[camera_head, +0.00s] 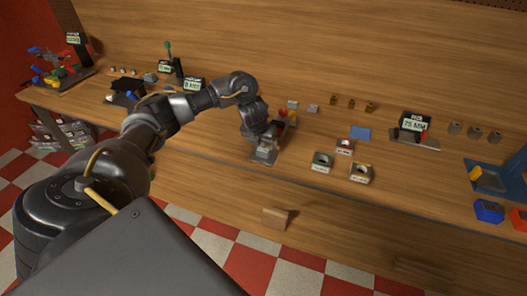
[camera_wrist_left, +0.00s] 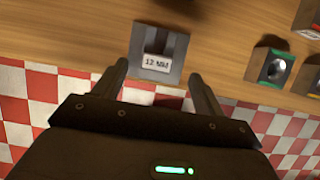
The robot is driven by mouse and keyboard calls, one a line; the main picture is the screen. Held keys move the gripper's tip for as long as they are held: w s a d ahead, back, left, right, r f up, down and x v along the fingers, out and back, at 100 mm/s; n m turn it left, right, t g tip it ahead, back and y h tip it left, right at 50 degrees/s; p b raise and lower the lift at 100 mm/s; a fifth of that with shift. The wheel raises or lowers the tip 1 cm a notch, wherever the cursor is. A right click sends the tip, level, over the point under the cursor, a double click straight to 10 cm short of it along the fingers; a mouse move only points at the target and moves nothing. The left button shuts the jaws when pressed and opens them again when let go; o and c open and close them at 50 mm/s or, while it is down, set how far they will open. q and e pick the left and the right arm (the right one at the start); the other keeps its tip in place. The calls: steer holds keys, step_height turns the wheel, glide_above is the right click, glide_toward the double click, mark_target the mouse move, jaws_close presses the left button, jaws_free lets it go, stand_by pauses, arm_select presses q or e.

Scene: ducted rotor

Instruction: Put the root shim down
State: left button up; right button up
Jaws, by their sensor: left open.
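My left gripper (camera_head: 266,146) is over the front edge of the workbench in the head view. In the left wrist view its two fingers (camera_wrist_left: 158,72) are apart, with nothing held between them. A grey block (camera_wrist_left: 145,32) with a dark upright slot and a white "12 MM" label lies just beyond the fingertips, on the bench edge. In the head view this grey block (camera_head: 262,157) is partly hidden by the gripper. I cannot tell which piece is the root shim; it may be the dark piece in the slot. My right gripper is not in view.
Labelled blocks with round holes, rimmed green (camera_head: 321,162), yellow (camera_head: 360,173) and red (camera_head: 345,146), stand right of the gripper. A blue square (camera_head: 360,133) lies behind them. A "75 MM" display (camera_head: 414,124) and blue and orange bins (camera_head: 488,211) are farther right.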

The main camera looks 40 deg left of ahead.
mark_target(263, 149)
arm_select(q)
steer(key=shift+b+x, duration=0.9)
steer(key=shift+x, duration=1.9)
steer(key=shift+s+a, duration=0.1)
steer(key=shift+a, duration=0.05)
steer(key=c, duration=1.1)
steer(key=shift+r, duration=0.1)
steer(key=shift+c, duration=0.2)
